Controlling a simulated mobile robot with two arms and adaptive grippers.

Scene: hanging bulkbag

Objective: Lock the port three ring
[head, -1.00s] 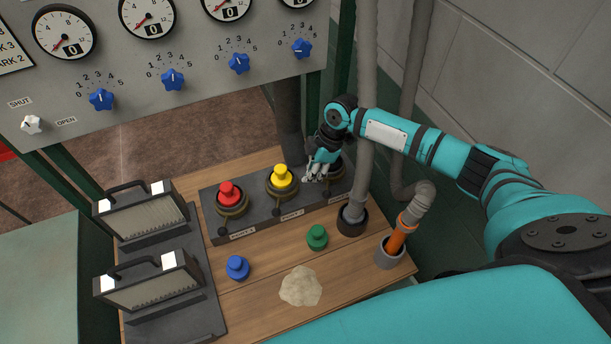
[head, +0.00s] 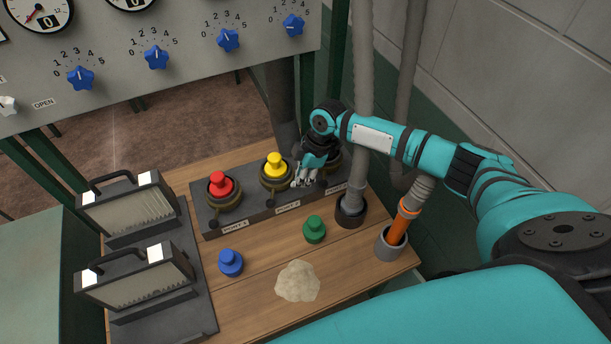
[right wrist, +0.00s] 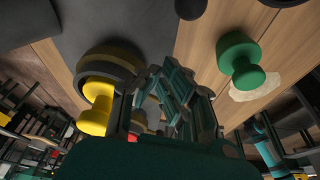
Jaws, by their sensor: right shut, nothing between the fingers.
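The dark port block (head: 250,208) holds a red plug (head: 220,184) in port one and a yellow plug (head: 275,166) in port two. Each sits in a brown ring with a small lever knob. The port three ring (head: 333,160) is at the block's right end, mostly hidden behind my right gripper (head: 304,180). That gripper is shut and empty, pointing down between the port two ring and port three. The right wrist view shows its fingers (right wrist: 178,95) between the yellow plug (right wrist: 97,112) and a green plug (right wrist: 240,58). My left gripper is not in view.
The green plug (head: 314,229), a blue plug (head: 230,262) and a pale lump (head: 297,282) lie on the wooden table. Grey pipes (head: 360,100) rise close to the right of the block. A dial panel (head: 190,50) overhangs behind. Two framed cases (head: 135,275) stand at left.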

